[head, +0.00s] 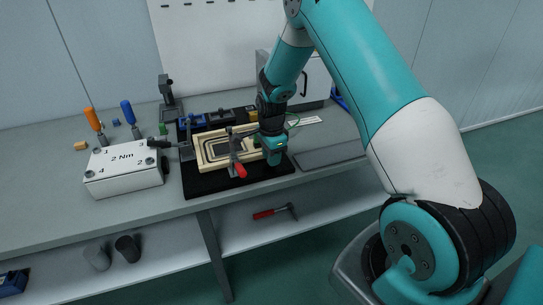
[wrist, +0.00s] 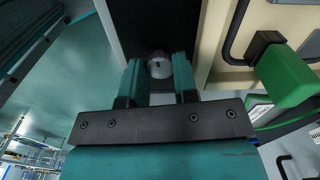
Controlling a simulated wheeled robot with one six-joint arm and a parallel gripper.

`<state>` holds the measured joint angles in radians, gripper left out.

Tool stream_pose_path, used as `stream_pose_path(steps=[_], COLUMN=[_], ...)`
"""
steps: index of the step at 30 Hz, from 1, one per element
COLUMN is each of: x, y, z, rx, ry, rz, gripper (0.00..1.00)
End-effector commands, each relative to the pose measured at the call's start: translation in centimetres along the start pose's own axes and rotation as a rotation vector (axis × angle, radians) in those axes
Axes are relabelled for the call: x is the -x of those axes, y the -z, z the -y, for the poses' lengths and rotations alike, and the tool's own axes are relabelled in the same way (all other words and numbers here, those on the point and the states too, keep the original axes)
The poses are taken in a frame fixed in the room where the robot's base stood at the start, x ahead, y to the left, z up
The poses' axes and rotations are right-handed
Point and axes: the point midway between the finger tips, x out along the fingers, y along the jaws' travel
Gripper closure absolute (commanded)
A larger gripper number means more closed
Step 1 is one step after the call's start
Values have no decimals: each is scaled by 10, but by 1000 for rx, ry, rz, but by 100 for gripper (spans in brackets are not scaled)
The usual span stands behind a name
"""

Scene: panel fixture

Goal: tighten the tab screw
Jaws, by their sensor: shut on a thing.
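My gripper (wrist: 158,72) shows in the wrist view with its two teal fingers on either side of a small pale, round screw-like head (wrist: 158,64), which has a dark mark in its middle. The fingers are shut on it; whether it is the tab screw I cannot tell for sure. In the head view my gripper (head: 274,158) points down at the right end of the cream panel frame (head: 211,160), over the black mat (head: 215,188). The arm and gripper hide the screw there. The frame's cream edge (wrist: 212,40) is just right of the fingers in the wrist view.
A red-handled clamp (head: 237,168) stands at the frame's front. A green connector (wrist: 285,75) is close on the right. A white 2 Nm block (head: 124,170), orange driver (head: 92,118) and blue driver (head: 127,111) stand left. A grey tray (head: 330,155) lies right.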

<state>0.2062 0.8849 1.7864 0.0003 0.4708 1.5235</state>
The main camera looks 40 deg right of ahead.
Motion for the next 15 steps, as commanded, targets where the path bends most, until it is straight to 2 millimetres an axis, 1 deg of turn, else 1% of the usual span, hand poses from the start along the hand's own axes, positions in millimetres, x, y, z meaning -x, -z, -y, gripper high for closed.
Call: stream_pose_path(steps=[10, 11, 12, 15], x=[1, 1, 1, 1], y=[-1, -1, -1, -1], z=[1, 1, 1, 1], rx=[0, 0, 0, 0], ry=[2, 2, 2, 2], rz=[2, 2, 2, 1], gripper=[96, 70, 62, 62])
